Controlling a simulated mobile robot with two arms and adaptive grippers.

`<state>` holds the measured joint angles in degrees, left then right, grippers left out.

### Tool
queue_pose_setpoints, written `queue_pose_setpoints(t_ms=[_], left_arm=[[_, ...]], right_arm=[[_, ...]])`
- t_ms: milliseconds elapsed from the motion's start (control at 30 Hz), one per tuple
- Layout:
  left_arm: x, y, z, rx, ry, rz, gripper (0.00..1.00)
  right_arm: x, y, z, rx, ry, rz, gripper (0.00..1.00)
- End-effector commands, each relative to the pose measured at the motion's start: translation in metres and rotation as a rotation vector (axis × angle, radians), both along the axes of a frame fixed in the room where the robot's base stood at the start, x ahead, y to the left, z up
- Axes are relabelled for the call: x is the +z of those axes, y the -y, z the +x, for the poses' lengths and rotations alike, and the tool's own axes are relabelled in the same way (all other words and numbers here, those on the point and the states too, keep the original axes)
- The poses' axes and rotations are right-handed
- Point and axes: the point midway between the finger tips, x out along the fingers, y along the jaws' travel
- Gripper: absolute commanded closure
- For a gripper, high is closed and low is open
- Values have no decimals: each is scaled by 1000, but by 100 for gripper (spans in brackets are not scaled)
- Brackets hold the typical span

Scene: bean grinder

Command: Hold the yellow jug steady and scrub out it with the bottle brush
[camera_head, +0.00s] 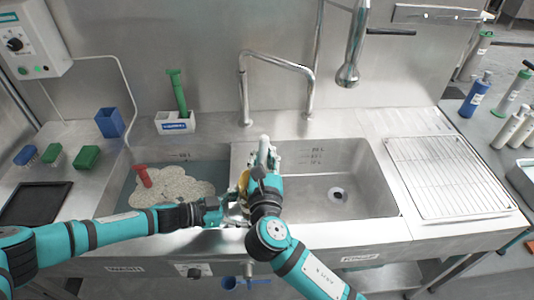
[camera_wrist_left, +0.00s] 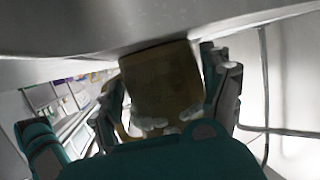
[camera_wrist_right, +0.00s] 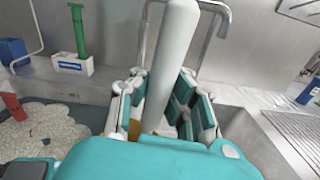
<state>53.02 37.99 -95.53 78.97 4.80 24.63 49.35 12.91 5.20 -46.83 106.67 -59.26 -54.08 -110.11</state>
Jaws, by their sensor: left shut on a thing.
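The yellow jug (camera_head: 244,180) is mostly hidden behind my grippers at the sink divider. In the left wrist view it is a dark yellow-brown block (camera_wrist_left: 160,82) between the fingers of my left gripper (camera_wrist_left: 165,100), which is shut on it. My right gripper (camera_head: 264,168) is above and beside the jug, its fingers closed around a thick pale handle, taken as the bottle brush (camera_wrist_right: 170,55). The handle rises upright, leaning slightly. The brush's bristles are hidden, so I cannot tell how deep they sit. A bit of yellow shows below the right fingers.
The left basin holds foam (camera_head: 170,188) and a red-handled item (camera_head: 142,176). The right basin (camera_head: 350,185) is empty. A faucet (camera_head: 278,62) arches behind my grippers. A green brush (camera_head: 178,92) stands in a white holder (camera_head: 176,123). A drying rack (camera_head: 448,175) lies right.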

Motion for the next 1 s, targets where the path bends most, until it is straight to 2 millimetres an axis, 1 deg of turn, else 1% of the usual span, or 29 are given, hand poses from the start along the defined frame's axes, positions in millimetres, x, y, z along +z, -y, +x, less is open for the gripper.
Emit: queue_pose_setpoints(t_ms=[100, 267, 567, 1000], left_arm=[[0, 0, 0, 0, 0, 0, 37], [0, 0, 0, 0, 0, 0, 37], [0, 0, 0, 0, 0, 0, 37], [0, 0, 0, 0, 0, 0, 37]], right_arm=[[0, -8, 0, 1, 0, 2, 100], [-1, -10, -2, 1, -1, 1, 100], [-3, -17, -15, 1, -2, 2, 100], [-1, -9, -30, 1, -1, 0, 100]])
